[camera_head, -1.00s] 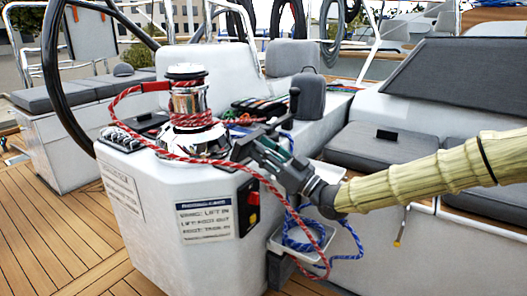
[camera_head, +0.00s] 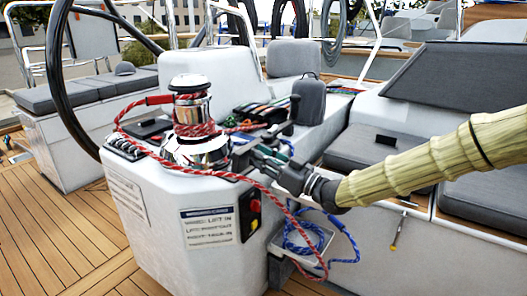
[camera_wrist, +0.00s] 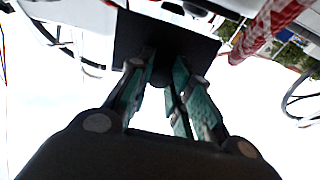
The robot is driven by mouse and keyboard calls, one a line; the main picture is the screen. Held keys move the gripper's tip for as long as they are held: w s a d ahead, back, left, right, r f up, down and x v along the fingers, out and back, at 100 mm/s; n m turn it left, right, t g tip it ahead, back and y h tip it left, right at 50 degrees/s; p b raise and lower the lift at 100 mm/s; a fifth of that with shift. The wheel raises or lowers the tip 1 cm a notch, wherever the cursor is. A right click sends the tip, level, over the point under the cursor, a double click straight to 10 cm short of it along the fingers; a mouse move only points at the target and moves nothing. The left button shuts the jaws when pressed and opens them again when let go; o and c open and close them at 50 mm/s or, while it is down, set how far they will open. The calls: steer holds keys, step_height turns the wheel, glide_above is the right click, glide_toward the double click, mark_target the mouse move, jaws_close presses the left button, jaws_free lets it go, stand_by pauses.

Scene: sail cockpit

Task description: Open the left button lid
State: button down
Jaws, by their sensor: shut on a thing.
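My gripper (camera_head: 243,154) is beside the right foot of the chrome winch (camera_head: 195,150), low over the white console top. In the wrist view its two green-padded fingers (camera_wrist: 163,78) close around a small dark rounded piece (camera_wrist: 162,72). This piece sits against a black square plate (camera_wrist: 135,35). It looks like a button lid on its base, but I cannot tell how far it is raised. In the head view the fingers and winch hide the lid. Another dark rounded part (camera_wrist: 197,8) shows at the top of the wrist view.
A red rope (camera_head: 255,184) wraps the winch and hangs close past my gripper; it also crosses the wrist view (camera_wrist: 270,28). Rope clutches (camera_head: 262,110) and a grey padded cover (camera_head: 308,100) stand behind. A red switch (camera_head: 254,207) is on the console side.

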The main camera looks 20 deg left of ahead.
stand_by(0.3)
steer(key=c, duration=1.3)
jaws_free()
steer(key=shift+o, duration=0.2)
steer(key=v, duration=1.2)
steer(key=shift+r, duration=0.25)
